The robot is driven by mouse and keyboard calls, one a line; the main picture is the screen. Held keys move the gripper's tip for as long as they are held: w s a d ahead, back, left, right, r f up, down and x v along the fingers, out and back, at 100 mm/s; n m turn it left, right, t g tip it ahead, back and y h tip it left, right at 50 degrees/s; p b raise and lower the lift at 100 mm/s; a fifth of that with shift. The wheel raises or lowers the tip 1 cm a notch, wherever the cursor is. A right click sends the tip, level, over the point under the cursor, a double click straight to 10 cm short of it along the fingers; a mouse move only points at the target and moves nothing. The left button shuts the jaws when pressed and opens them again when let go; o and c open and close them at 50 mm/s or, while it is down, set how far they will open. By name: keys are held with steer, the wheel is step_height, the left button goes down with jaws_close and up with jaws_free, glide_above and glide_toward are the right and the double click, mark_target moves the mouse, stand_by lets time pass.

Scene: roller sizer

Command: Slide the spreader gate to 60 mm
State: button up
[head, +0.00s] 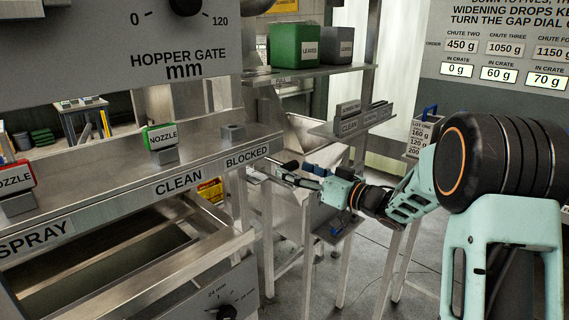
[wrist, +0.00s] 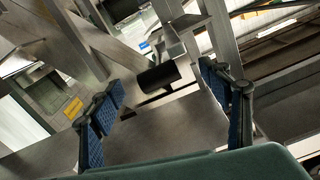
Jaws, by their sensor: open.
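My gripper (head: 277,172) reaches left from my arm, past the end of the nozzle shelf, in the head view. In the wrist view its two blue-padded fingers (wrist: 161,82) stand wide apart with nothing held between them. A short black cylindrical grip (wrist: 157,77) shows between and beyond the fingertips, at the edge of a flat metal plate (wrist: 165,130). It looks like the spreader gate's handle, but no label confirms this. I cannot tell how far the fingertips are from it. No spreader scale or 60 mm mark is readable.
The nozzle shelf (head: 175,183) with green (head: 161,137) and red (head: 16,180) nozzle blocks stands at left. Green (head: 294,45) and grey (head: 333,46) bins sit on a rack behind. Metal legs and chutes crowd around my gripper. Open floor (head: 375,270) lies below my arm.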

mark_target(284, 165)
steer(key=shift+x, duration=2.3)
steer(key=shift+c, duration=0.2)
steer(key=c, duration=1.8)
